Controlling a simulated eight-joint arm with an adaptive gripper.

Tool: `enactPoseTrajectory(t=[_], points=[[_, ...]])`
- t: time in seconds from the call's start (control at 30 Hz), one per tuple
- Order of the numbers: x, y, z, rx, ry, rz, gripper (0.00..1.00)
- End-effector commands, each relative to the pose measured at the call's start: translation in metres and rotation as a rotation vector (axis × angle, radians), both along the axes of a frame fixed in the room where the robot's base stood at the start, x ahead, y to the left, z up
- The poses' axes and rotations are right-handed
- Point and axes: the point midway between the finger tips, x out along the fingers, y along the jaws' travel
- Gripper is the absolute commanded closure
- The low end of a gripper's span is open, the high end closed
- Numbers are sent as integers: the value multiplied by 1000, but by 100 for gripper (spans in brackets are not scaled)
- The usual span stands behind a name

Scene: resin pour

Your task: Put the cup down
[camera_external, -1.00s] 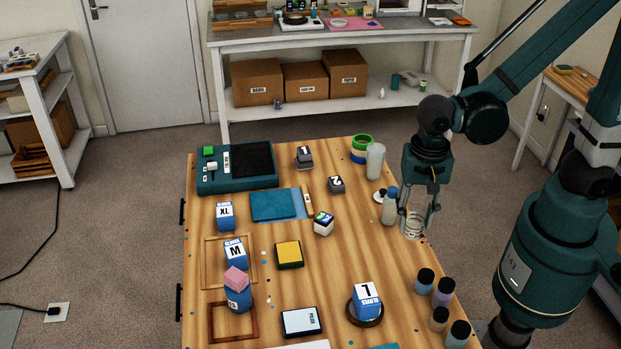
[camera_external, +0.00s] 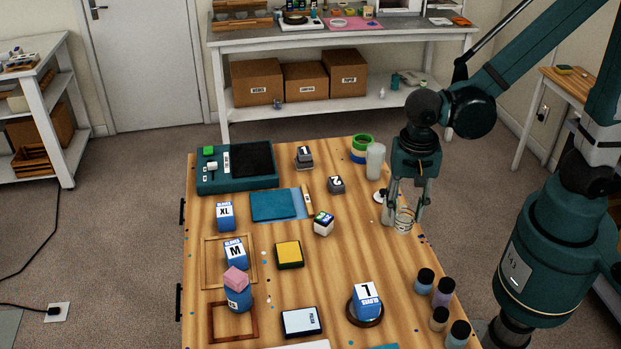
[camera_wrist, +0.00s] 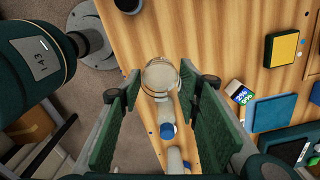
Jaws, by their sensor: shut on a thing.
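The cup (camera_external: 404,220) is a clear, ridged, see-through cup near the right edge of the wooden table. In the wrist view the cup (camera_wrist: 160,77) sits between my fingertips, its round rim facing the camera. My gripper (camera_external: 406,208) points down and is shut on the cup, one finger on each side; the gripper (camera_wrist: 159,84) shows the same in the wrist view. The cup looks upright and low over the table; I cannot tell whether its base touches the wood.
A tall translucent cylinder (camera_external: 375,161) and tape rolls (camera_external: 361,149) stand farther back. Several dark-capped bottles (camera_external: 443,291) stand at the front right. The wood left of the cup (camera_external: 360,245) is mostly clear.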

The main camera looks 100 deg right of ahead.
Motion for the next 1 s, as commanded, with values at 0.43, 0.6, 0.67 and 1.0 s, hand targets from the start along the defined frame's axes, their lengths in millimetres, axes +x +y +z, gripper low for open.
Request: enactPoseTrajectory(t=[0.43, 0.6, 0.67, 1.0], points=[[59, -92, 14, 0, 0, -112, 78], [78, -135, 17, 0, 0, -156, 78], [84, -150, 18, 0, 0, -172, 78], [107, -244, 20, 0, 0, -261, 78]])
